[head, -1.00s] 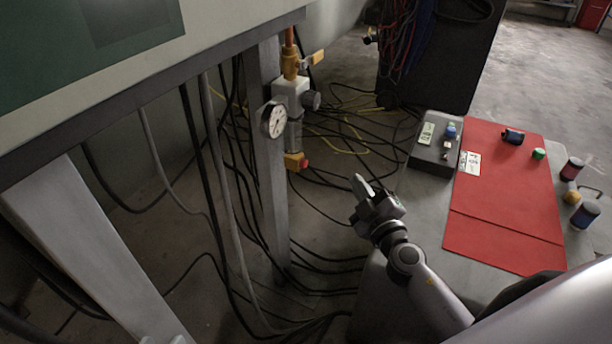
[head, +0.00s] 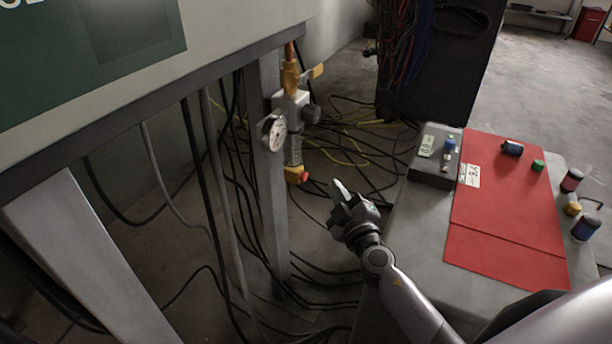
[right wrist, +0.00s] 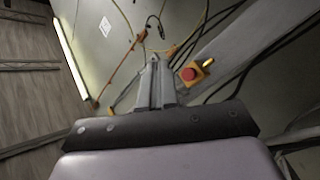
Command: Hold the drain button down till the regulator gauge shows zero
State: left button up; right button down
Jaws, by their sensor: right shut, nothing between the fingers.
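The regulator is mounted on a grey post in the head view, with a round white-faced gauge (head: 275,133) on its front left. The gauge's needle is too small to read surely. The red drain button (head: 304,176) sits in a yellow housing (head: 292,174) at the regulator's bottom. In the right wrist view the red button (right wrist: 188,74) shows just right of the fingers, in its yellow-orange housing. My right gripper (head: 337,188) is shut and empty, to the right of and slightly below the button, apart from it. My left gripper is not in view.
A grey table with a red mat (head: 508,210), a small grey box (head: 433,158) and several small cylinders stands at right. Many cables hang and lie around the post. The bench edge (head: 150,105) overhangs at left.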

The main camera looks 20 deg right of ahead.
jog(key=shift+w+a+b, duration=0.3)
jog(key=shift+w+a, duration=0.95)
jog(key=shift+w, duration=0.2)
dwell(1.1)
jog(key=shift+w+a, duration=0.25)
jog(key=shift+w, duration=0.05)
jog(key=shift+w+a+b, duration=0.35)
dwell(1.7)
jog(key=shift+s+d, duration=0.6)
jog(key=shift+s, duration=0.05)
jog(key=shift+s+d, duration=0.1)
jog(key=shift+s+d, duration=1.55)
jog(key=shift+s, duration=0.3)
